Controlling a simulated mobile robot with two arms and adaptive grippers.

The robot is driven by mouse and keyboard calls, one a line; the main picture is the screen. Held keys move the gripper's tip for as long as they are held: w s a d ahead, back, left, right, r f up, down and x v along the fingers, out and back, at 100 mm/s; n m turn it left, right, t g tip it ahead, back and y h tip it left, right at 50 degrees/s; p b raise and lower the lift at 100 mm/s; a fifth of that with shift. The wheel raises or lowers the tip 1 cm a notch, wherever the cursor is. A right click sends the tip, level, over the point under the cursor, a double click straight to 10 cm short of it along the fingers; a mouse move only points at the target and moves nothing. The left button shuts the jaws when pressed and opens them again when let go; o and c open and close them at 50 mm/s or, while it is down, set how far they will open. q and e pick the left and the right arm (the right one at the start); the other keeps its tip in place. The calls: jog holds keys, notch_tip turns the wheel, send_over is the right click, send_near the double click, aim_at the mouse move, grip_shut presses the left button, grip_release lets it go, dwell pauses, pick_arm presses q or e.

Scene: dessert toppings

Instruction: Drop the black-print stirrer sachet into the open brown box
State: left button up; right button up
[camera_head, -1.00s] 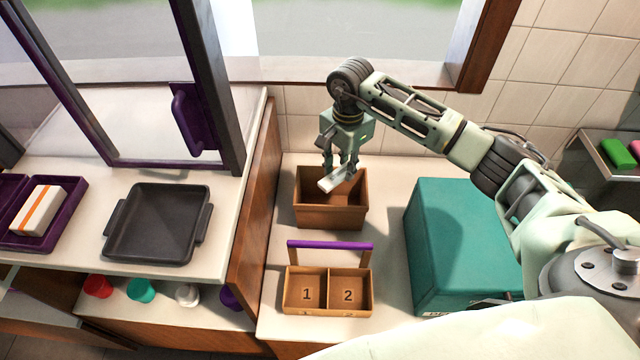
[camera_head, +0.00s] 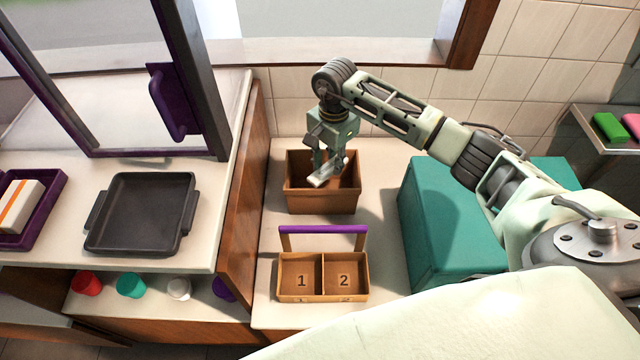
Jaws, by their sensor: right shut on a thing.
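The open brown box (camera_head: 321,203) stands on the counter near the back wall. My right gripper (camera_head: 328,172) points down over the box and is shut on a small pale sachet (camera_head: 324,177). The sachet is tilted and shows in front of the box's opening, at about rim height; I cannot tell whether it is above or inside the rim. Its print is too small to read. My left gripper is not in view.
A two-part caddy marked 1 and 2 (camera_head: 323,289) with a purple handle stands in front of the box. A teal case (camera_head: 440,235) is to the right. A wooden partition (camera_head: 241,185) and a dark tray (camera_head: 140,216) are to the left.

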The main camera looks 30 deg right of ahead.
jog(key=o, duration=0.8)
jog(key=shift+o, duration=0.2)
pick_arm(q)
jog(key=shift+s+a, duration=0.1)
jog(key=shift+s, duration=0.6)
pick_arm(e)
notch_tip(320, 180, up, 12)
